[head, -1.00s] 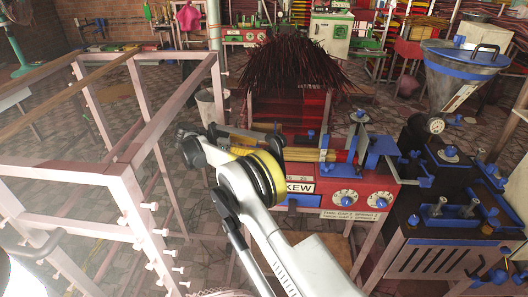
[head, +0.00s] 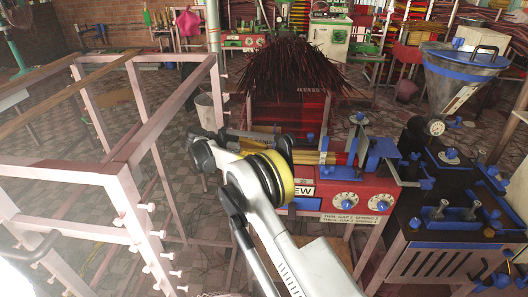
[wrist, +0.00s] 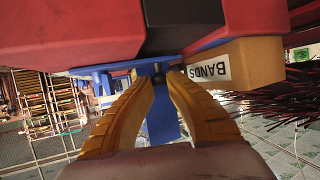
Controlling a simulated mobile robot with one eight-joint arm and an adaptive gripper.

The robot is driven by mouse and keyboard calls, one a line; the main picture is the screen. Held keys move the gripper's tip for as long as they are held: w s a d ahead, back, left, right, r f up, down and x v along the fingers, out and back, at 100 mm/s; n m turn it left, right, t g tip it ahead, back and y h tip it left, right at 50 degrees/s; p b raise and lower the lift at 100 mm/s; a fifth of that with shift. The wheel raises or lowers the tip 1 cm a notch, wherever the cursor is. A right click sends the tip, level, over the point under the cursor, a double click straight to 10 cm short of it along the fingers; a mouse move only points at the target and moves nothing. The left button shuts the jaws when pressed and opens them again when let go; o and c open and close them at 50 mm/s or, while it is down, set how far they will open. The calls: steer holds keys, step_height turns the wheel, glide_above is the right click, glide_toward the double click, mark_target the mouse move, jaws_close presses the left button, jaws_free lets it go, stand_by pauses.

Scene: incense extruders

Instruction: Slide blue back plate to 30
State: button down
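The red extruder (head: 345,190) stands right of centre in the head view, with two white dials and a bundle of sticks (head: 318,158) on top. Blue upright plates (head: 360,150) stand at the right end of the sticks. I cannot tell which one is the back plate. In the wrist view, a blue plate (wrist: 163,118) shows between the yellow fingers of my gripper (wrist: 158,78). The fingertips lean inward around a small dark part at the plate's top. Whether they grip it is unclear. In the head view, my arm hides the gripper and the machine's left end.
A tan box labelled BANDS (wrist: 235,66) is close right of my fingers. A pale pink metal frame (head: 130,165) with pegs fills the left of the head view. A dark machine with a funnel hopper (head: 462,65) stands right. Dark red incense sticks (head: 290,68) are behind.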

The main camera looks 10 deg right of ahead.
steer(key=shift+d, duration=0.15)
steer(key=shift+s+d, duration=0.1)
steer(key=shift+d, duration=0.05)
steer(key=c, duration=1.3)
jaws_free()
steer(key=shift+f, duration=0.1)
steer(key=shift+o, duration=0.2)
steer(key=w+v, duration=0.1)
steer(key=v, duration=1.1)
steer(key=shift+s, duration=0.4)
